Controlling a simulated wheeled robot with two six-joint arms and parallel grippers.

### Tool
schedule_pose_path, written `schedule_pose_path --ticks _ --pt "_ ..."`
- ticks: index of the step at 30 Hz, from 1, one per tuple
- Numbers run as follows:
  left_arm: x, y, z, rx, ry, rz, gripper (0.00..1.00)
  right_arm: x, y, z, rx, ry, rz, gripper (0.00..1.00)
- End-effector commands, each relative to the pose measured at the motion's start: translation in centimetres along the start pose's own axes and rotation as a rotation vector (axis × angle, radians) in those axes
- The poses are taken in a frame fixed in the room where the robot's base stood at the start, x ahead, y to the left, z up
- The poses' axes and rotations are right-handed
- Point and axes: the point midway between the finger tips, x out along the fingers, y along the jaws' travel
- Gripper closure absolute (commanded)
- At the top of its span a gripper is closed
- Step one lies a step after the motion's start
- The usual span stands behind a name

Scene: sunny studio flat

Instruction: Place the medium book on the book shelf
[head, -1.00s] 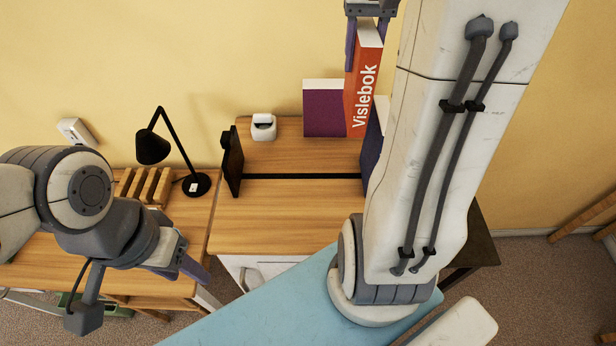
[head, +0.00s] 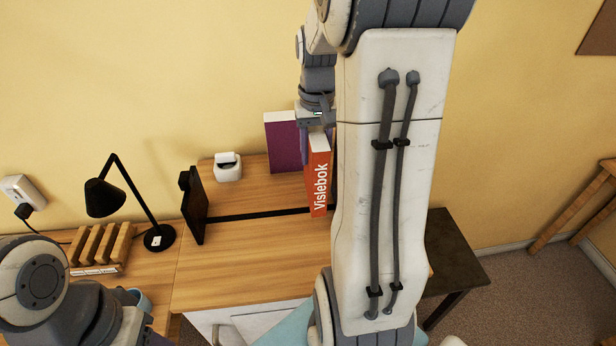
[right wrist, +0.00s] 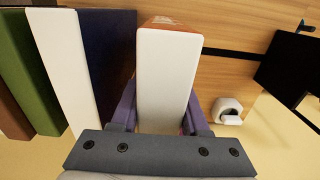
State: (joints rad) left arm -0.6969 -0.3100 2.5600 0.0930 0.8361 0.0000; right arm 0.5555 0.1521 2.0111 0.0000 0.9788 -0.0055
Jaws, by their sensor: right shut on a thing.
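The orange book titled Vislebok (head: 319,178) is upright in my right gripper (head: 318,135), which is shut on its upper part. Its lower end is at the wooden top (head: 250,245); I cannot tell if it touches. In the right wrist view its white page edge (right wrist: 165,80) lies between the purple fingers of my right gripper (right wrist: 160,115). A purple book (head: 283,142) stands behind it, to the left. A navy book (right wrist: 105,50) and a green book (right wrist: 30,80) stand beside it in the wrist view. My left gripper (head: 145,335) is cut off at the lower left.
A black upright panel (head: 194,207) and a small white device (head: 228,168) stand left on the wooden top. A black lamp (head: 107,198) and a wooden rack (head: 102,246) are further left. My right arm hides the area right of the book. The top's front is bare.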

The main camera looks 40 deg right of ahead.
Motion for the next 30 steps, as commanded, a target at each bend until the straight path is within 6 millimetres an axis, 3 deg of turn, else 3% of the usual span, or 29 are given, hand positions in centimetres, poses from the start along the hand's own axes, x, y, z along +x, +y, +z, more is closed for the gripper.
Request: schedule_pose_path --ticks 13,25,26,27,28,30 --pt "-1.1 0.1 -0.1 0.002 0.000 0.000 0.50 4.7 0.0 0.0 0.000 0.000 0.000 1.00" --pt "-0.8 0.1 -0.1 0.002 0.000 0.000 0.50 5.3 0.0 -0.1 0.000 0.003 0.000 1.00" --pt "-0.8 0.1 0.0 0.002 0.000 0.000 0.50 5.4 0.0 0.0 0.000 0.001 0.000 0.51" --pt "-0.9 0.1 -0.1 0.002 0.000 0.000 0.50 5.3 0.0 0.0 0.000 0.001 0.000 0.36" --pt "-0.9 0.1 -0.1 0.002 0.000 0.000 0.50 5.3 0.0 0.0 0.000 0.001 0.000 0.25" --pt "-0.9 0.1 -0.1 0.002 0.000 0.000 0.50 5.3 0.0 0.0 0.000 0.001 0.000 0.25"
